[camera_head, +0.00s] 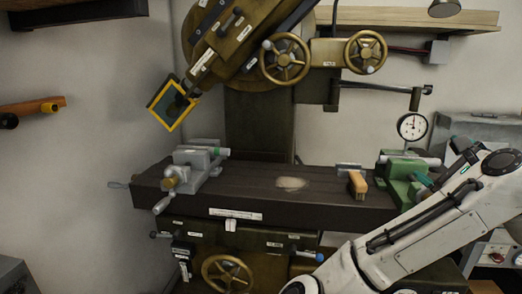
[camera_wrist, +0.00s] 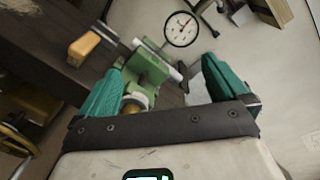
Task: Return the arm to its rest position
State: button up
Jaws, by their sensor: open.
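My gripper (camera_wrist: 161,64) shows in the wrist view with its two teal fingers spread wide apart and nothing between them. Beyond the fingers is a green fixture (camera_wrist: 150,68) with a metal rod through it, apart from them as far as I can tell. In the head view my white arm (camera_head: 440,225) reaches in from the lower right and hides part of the gripper. The green fixture (camera_head: 401,176) stands on the right end of the dark machine table, left of the arm.
The dark table (camera_head: 240,190) carries a grey vise (camera_head: 197,168) at left and a wooden-handled brush (camera_head: 357,184) at right. A dial gauge (camera_head: 412,126) hangs above the fixture. A machine head with handwheels (camera_head: 285,60) overhangs the table.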

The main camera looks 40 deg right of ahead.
jog(key=w+a+f+n+g+y, duration=0.2)
jog(key=w+a+f+n+y, duration=0.2)
jog(key=w+a+f+n, duration=0.55)
jog(key=w+a+f+n+g+y, duration=0.2)
jog(key=a+f+n+y, duration=0.35)
jog(key=f+n, duration=0.75)
jog(key=s+a+f+n+g+y, duration=0.1)
jog(key=s+a+f+n+g, duration=0.2)
jog(key=s+a+f+n, duration=0.3)
jog(key=s+a+f+n+g+y, duration=0.2)
jog(key=s+a+f+n, duration=0.4)
jog(key=s+a+f, duration=0.4)
jog(key=a+f+g, duration=0.1)
jog(key=a+f, duration=0.3)
jog(key=f, duration=0.3)
jog(key=shift+s+a+f+g, duration=0.3)
jog(key=shift+a+f+g, duration=0.1)
